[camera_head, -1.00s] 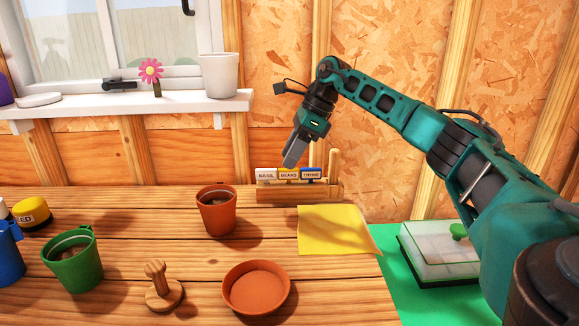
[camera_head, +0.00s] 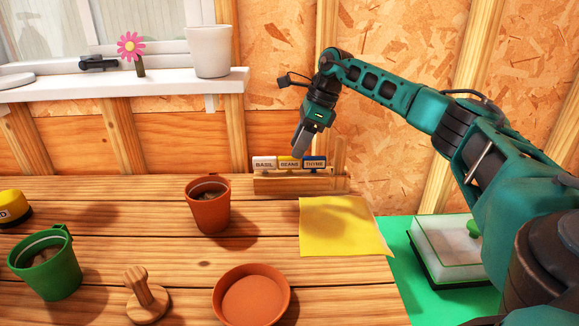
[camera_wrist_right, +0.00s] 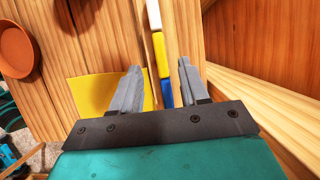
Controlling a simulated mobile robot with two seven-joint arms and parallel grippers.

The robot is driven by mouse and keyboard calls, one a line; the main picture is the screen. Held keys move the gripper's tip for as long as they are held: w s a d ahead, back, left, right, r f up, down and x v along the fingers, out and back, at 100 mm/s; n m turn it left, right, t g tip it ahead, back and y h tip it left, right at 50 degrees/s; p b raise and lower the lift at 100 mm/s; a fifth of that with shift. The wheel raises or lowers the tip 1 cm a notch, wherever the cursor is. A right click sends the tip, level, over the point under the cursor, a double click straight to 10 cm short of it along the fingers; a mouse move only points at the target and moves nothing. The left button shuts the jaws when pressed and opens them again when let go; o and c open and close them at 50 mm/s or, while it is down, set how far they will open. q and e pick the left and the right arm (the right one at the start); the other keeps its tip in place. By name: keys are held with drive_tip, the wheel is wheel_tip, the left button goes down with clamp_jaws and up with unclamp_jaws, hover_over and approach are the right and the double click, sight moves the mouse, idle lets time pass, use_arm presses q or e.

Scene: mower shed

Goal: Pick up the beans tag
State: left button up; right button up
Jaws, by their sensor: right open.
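The beans tag (camera_head: 289,164) has a yellow top and a pale label reading BEANS. It stands in a wooden rack (camera_head: 300,184) at the back of the bench, between the white basil tag (camera_head: 264,163) and the blue thyme tag (camera_head: 314,163). My right gripper (camera_head: 297,151) is open, its fingers pointing down just above the beans tag. In the right wrist view, the beans tag's yellow top (camera_wrist_right: 161,56) shows between and beyond the open fingertips (camera_wrist_right: 159,65), with nothing held. My left gripper is out of view.
A yellow sheet (camera_head: 342,226) lies before the rack. A terracotta pot (camera_head: 209,209), a green pot (camera_head: 46,265), a wooden tamper (camera_head: 146,297) and a terracotta dish (camera_head: 251,297) stand on the bench. The rack has a taller wooden post at its right end.

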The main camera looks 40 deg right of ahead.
sight(290, 160)
drive_tip(key=x, duration=0.5)
drive_tip(key=shift+w+f+b, duration=0.2)
drive_tip(key=shift+f+b, duration=0.1)
drive_tip(key=shift+a, duration=0.1)
drive_tip(key=shift+c, duration=0.2)
clamp_jaws()
